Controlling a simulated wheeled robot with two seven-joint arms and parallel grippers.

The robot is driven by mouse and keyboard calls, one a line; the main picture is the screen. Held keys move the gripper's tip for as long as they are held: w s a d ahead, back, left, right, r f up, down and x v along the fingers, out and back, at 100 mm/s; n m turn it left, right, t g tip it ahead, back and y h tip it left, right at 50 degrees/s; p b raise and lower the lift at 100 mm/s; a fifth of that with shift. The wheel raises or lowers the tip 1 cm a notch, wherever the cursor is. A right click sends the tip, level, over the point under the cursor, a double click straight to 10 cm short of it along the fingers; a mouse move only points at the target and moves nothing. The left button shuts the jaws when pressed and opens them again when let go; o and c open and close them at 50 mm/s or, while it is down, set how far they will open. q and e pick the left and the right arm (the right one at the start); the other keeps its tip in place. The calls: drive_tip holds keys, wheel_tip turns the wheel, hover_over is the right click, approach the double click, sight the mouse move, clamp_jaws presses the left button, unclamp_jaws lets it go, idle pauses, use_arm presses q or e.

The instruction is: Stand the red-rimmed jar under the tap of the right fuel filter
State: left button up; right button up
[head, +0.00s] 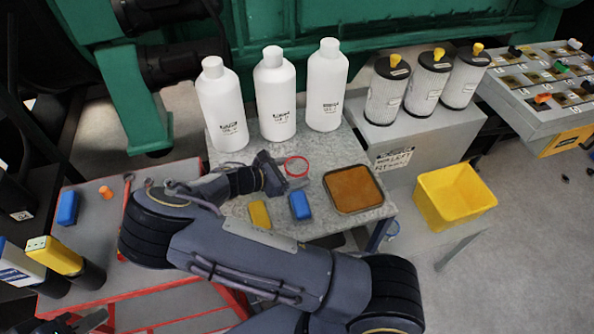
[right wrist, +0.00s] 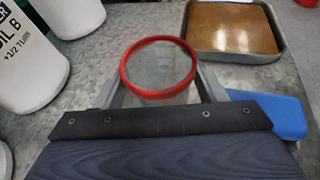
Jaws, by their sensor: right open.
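The red-rimmed jar (head: 297,167) is a clear jar standing on the grey bench, right of the white bottles' feet in the right wrist view, where its red rim (right wrist: 159,66) shows from above. My right gripper (head: 284,172) is at the jar, with its open fingers on either side of it in the right wrist view (right wrist: 160,88); I cannot tell whether they touch it. My left gripper (head: 88,322) is partly in view at the bottom left corner, away from the jar.
Three white bottles (head: 274,95) stand behind the jar. A brown-filled tray (head: 380,203), blue block (head: 300,206) and yellow block (head: 259,215) lie nearby. Yellow-capped cylinders (head: 428,80) stand on a grey box. A yellow bin (head: 452,196) is right. A red cart (head: 90,265) is left.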

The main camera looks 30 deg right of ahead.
drive_tip(key=shift+x, duration=0.8)
drive_tip(key=shift+a, duration=0.1)
drive_tip(key=c, duration=0.7)
